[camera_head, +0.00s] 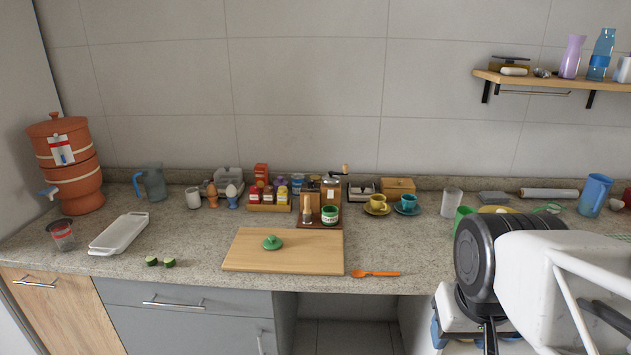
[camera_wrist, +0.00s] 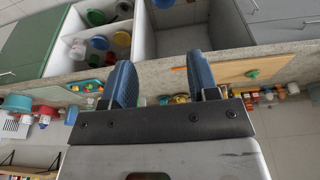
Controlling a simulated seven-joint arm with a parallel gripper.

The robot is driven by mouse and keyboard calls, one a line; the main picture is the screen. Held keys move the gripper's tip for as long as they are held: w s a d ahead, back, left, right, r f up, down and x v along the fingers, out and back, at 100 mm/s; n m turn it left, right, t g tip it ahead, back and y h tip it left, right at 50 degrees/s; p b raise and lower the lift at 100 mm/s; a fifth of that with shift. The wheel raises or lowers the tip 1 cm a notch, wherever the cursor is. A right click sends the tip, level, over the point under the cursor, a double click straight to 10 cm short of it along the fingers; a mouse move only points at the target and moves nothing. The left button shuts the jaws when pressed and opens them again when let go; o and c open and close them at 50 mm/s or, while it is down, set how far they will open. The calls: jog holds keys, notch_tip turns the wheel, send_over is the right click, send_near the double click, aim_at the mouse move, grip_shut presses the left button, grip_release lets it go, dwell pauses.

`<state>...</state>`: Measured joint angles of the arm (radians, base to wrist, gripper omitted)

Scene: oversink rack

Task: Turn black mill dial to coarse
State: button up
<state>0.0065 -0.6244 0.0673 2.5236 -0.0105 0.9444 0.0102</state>
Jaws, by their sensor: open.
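A mill (camera_head: 333,188) with a dark and silver body and a crank with a wooden knob stands at the back of the counter, behind the cutting board. It is on a dark wooden tray (camera_head: 318,224) with a green-banded jar (camera_head: 330,214) in front of it. Its dial and setting are too small to make out. My gripper (camera_wrist: 161,75) shows in the wrist view with two blue fingers spread apart and nothing between them. It is away from the mill, whose place in that view I cannot tell. In the head view I cannot make out the fingers.
Condiments (camera_head: 268,197) stand left of the mill, yellow (camera_head: 376,203) and blue cups (camera_head: 408,203) right. A black pan (camera_head: 474,262) is at right.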

jog(key=w+a+r+n, duration=0.2)
jog(key=w+r, duration=0.3)
jog(key=w, duration=0.5)
jog(key=w+a+r+n, duration=0.15)
jog(key=w+r, duration=0.25)
jog(key=w, duration=0.6)
jog(key=n+g, duration=0.3)
jog(key=n, duration=0.9)
send_over(311, 180)
jog(key=f, duration=1.4)
jog(key=shift+s+d+f, duration=0.15)
jog(key=shift+s+d, duration=0.05)
jog(key=shift+s, duration=0.2)
jog(key=shift+w+a+f+n, duration=0.25)
jog(key=shift+w, duration=0.1)
jog(key=shift+f, duration=0.2)
jog(key=shift+f, duration=3.75)
jog(key=shift+c, duration=0.3)
